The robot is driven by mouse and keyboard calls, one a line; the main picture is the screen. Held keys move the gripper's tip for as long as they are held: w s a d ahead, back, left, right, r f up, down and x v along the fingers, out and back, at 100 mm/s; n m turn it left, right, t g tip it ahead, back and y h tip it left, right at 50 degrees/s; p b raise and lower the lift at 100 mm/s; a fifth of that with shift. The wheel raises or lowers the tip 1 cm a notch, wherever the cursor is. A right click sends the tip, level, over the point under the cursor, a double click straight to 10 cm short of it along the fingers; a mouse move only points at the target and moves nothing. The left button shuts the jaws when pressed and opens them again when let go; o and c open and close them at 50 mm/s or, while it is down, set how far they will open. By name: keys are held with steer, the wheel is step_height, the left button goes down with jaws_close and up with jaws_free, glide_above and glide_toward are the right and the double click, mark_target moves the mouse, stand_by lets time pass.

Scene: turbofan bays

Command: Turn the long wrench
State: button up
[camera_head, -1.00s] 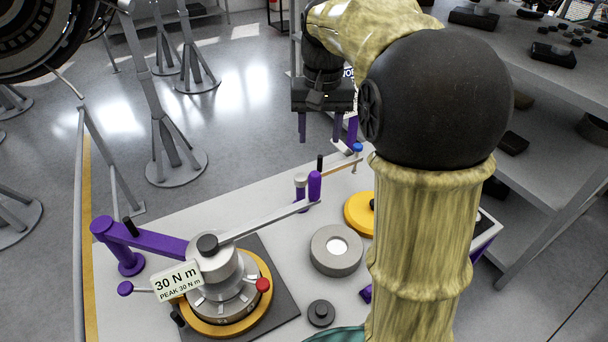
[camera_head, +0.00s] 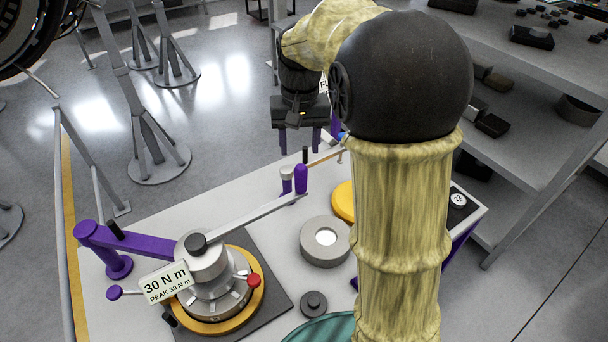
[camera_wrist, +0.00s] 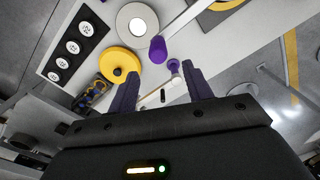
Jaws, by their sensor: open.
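The long wrench is a silver bar (camera_head: 247,217) running from the round silver hub (camera_head: 203,265) up and right to an upright purple grip (camera_head: 301,180). The purple grip also shows in the wrist view (camera_wrist: 157,50), just beyond my fingertips. A tag on the hub reads "30 N m, PEAK 30 N m". My gripper (camera_head: 301,146) is open and empty, fingers pointing down, above and behind the grip in the head view. In the wrist view my gripper (camera_wrist: 160,76) has its two purple fingers apart. No contact with the grip shows.
A slim purple post (camera_head: 286,180) stands beside the grip. A purple arm (camera_head: 135,240) extends left from the hub. A grey ring (camera_head: 325,241), a yellow disc (camera_head: 343,201) and a small dark knob (camera_head: 314,304) sit on the white bench. Shelves (camera_head: 560,120) stand at right.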

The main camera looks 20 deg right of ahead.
mark_target(301, 178)
step_height(301, 178, down, 11)
steer(key=shift+r+p, duration=0.15)
steer(key=shift+p, duration=0.5)
